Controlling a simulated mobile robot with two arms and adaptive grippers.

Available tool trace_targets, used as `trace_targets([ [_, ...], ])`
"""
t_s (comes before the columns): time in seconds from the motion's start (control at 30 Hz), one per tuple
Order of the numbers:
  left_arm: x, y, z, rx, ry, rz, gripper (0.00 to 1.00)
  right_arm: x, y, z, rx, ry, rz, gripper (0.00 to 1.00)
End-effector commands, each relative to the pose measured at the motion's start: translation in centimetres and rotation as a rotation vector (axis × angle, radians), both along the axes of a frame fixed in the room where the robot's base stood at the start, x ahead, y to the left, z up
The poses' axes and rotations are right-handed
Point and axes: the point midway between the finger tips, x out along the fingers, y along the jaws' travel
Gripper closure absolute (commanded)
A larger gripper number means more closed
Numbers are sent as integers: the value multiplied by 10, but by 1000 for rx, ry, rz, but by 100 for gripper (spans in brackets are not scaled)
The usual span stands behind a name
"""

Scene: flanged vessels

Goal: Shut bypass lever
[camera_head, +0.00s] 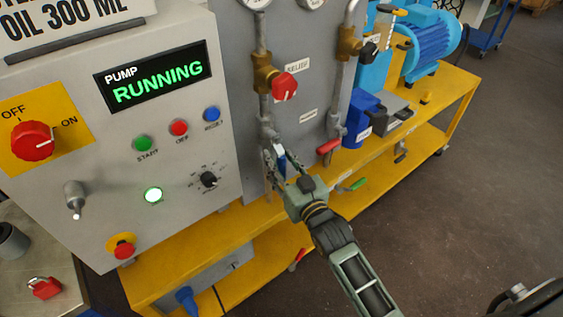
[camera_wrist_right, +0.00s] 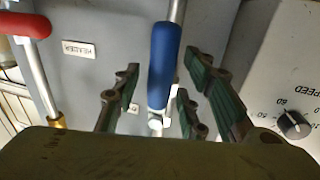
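A blue-handled lever (camera_head: 281,162) hangs from the pipework on the grey panel, beside the pump control box. In the right wrist view the blue handle (camera_wrist_right: 165,65) stands between the finger pairs of my right gripper (camera_wrist_right: 163,92). The fingers are apart, with a visible gap on both sides of the handle. In the head view my right gripper (camera_head: 281,165) reaches up to the lever from below and partly covers it. No readable label marks this lever as the bypass. My left gripper is not in view.
A red lever (camera_head: 328,146) hangs right of the blue one and shows in the wrist view (camera_wrist_right: 24,25). A red knob (camera_head: 285,87) sits above. The control box (camera_head: 110,160) reads "PUMP RUNNING". A yellow bench (camera_head: 420,130) runs below; open floor lies right.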

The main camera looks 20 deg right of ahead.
Motion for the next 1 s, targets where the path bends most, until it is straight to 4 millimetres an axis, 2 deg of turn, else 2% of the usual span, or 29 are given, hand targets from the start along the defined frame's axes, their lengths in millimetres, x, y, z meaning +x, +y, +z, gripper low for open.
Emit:
trace_targets([
  [0.07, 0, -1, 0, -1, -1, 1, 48, 0, 0, 0, 0, 0, 0, 61],
  [0.5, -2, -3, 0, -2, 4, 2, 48, 0, 0, 0, 0, 0, -1, 100],
  [1.0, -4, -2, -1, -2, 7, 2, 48, 0, -2, 0, -7, -3, -1, 100],
])
